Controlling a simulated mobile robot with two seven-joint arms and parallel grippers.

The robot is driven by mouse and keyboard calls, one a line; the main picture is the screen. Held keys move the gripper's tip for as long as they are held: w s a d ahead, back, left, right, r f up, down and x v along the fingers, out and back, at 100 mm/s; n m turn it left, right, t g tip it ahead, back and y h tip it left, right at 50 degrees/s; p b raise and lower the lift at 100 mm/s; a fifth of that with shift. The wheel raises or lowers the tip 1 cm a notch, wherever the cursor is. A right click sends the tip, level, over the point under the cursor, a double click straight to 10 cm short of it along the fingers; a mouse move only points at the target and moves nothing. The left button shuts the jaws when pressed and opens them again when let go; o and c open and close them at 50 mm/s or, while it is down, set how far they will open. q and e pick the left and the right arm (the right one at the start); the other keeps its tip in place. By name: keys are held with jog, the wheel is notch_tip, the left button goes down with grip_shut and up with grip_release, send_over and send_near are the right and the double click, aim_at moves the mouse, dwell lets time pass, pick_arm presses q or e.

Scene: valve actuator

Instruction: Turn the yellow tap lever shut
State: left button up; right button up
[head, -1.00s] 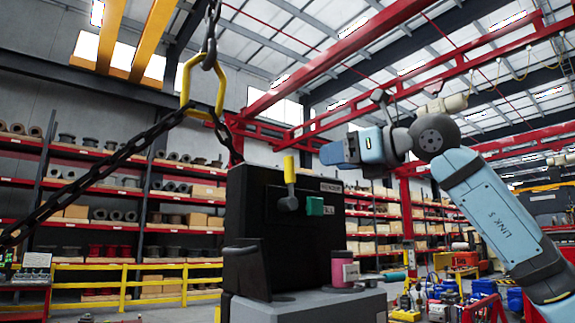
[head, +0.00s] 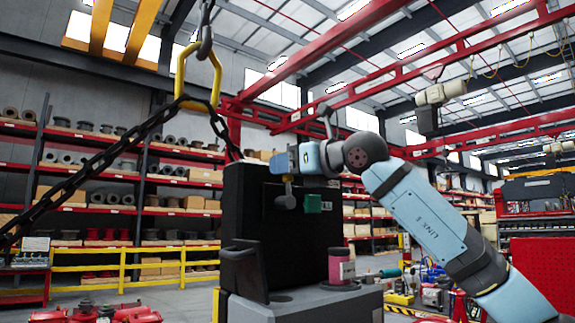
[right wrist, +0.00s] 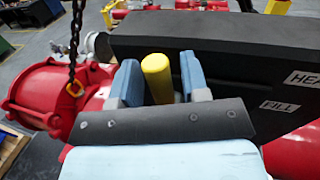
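The yellow tap lever (right wrist: 157,78) stands upright between the two blue fingers of my right gripper (right wrist: 160,80) in the right wrist view. The fingers are apart, with a gap visible between the lever and the right-hand finger. My left gripper is not in view.
A green block (head: 312,203) sits on the cabinet front, just right of the hub. A magenta canister (head: 341,267) stands on the grey base (head: 310,306) below. A black chain (head: 100,165) with a yellow link (head: 200,75) hangs at left.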

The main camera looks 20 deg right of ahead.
grip_shut()
